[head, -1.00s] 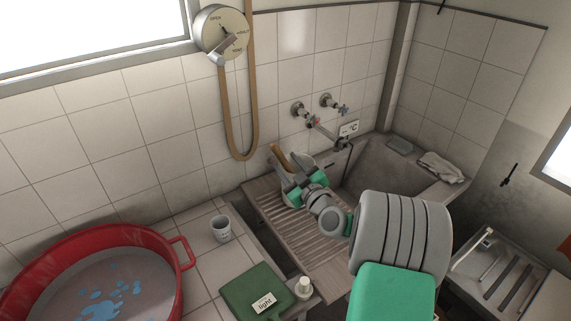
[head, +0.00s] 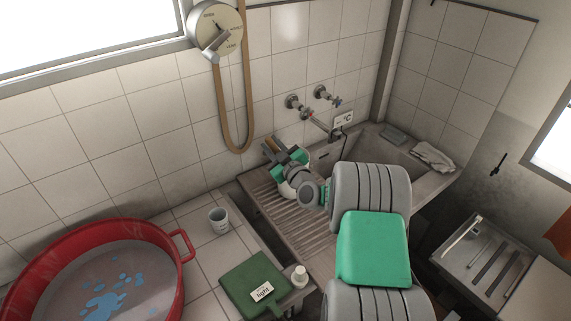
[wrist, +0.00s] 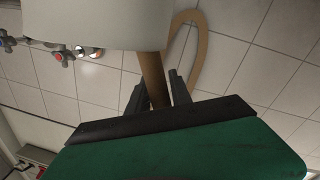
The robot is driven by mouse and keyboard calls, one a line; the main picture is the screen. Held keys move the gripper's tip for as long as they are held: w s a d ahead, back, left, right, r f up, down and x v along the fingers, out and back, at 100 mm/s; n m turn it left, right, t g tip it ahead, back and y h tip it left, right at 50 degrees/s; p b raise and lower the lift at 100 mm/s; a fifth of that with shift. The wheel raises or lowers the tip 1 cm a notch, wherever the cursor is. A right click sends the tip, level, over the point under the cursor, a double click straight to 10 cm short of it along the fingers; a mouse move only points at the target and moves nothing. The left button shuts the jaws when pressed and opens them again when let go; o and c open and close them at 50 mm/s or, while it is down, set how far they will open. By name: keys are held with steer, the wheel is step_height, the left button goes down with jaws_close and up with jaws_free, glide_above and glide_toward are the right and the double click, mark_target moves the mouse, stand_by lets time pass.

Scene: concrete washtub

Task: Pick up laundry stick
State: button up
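The laundry stick (head: 268,144) is a brown wooden stick standing tilted out of a pale container on the ribbed washboard, largely hidden behind my gripper in the head view. In the wrist view the stick (wrist: 153,68) runs from under the pale container (wrist: 95,22) down between my fingers. My gripper (head: 277,153) is at the stick, beside the container. In the wrist view my gripper's (wrist: 158,92) two dark fingers stand on either side of the stick, with a gap showing on its right. It looks open around the stick, not closed on it.
The tiled wall with taps (head: 300,103) and a hanging brown hose (head: 223,120) is close behind. The concrete sink (head: 352,147) lies right.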

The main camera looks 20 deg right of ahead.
jaws_close()
steer(key=shift+r, duration=0.1)
stand_by(0.3)
